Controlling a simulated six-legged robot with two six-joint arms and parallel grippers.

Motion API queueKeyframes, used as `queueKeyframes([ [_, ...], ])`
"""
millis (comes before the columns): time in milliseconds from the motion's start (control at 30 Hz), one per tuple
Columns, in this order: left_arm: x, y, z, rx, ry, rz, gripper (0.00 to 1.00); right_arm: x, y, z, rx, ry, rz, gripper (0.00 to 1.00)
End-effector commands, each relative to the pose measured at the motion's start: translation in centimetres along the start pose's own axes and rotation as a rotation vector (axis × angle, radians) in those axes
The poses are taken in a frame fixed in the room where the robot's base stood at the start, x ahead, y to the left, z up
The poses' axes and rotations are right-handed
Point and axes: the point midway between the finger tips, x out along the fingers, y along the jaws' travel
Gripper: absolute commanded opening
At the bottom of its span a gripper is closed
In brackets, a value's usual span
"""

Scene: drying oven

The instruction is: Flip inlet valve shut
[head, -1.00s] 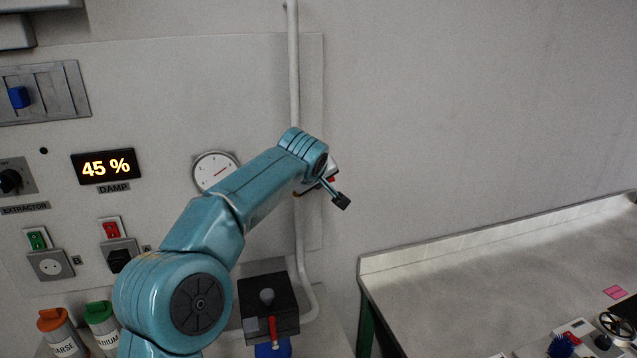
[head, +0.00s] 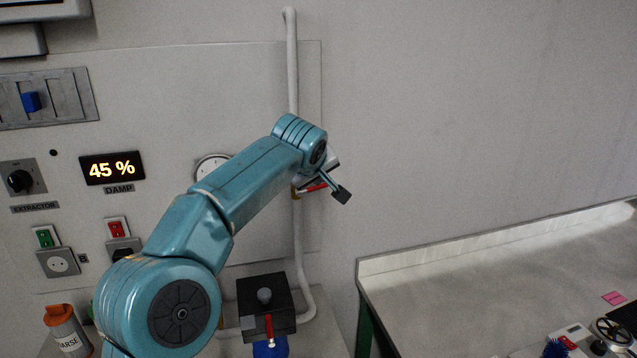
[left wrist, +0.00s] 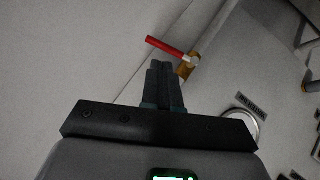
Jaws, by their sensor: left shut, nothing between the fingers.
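The inlet valve sits on the white vertical pipe. Its red lever (head: 316,187) points right, roughly across the pipe, from a brass body (head: 295,191). My left gripper (head: 341,195) is by the lever's outer end in the head view, and part of the valve is hidden behind my arm. In the left wrist view the red lever (left wrist: 166,47) and brass body (left wrist: 184,69) lie just beyond the fingertips (left wrist: 162,66). The fingers are shut and empty. I cannot tell whether they touch the lever. My right gripper is not in view.
A white pipe (head: 293,70) runs down the wall panel. My arm partly covers a round gauge (head: 208,166). A black box (head: 265,302) with a red lever is below. A bench (head: 470,290) with a handwheel (head: 614,331) stands right. The wall area right of the valve is clear.

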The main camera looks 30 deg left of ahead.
Motion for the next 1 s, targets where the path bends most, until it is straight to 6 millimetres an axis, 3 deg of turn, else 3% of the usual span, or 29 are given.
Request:
queueKeyframes([
  [200,-3.9,0.7,0.0,0.0,0.001,0.003,0.0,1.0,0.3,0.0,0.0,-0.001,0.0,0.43],
  [433,-6.9,1.3,-0.1,0.0,0.001,0.001,0.0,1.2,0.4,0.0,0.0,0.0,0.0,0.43],
  [1000,-7.7,1.5,0.1,0.0,0.0,-0.002,0.0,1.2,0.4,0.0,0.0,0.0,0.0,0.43],
])
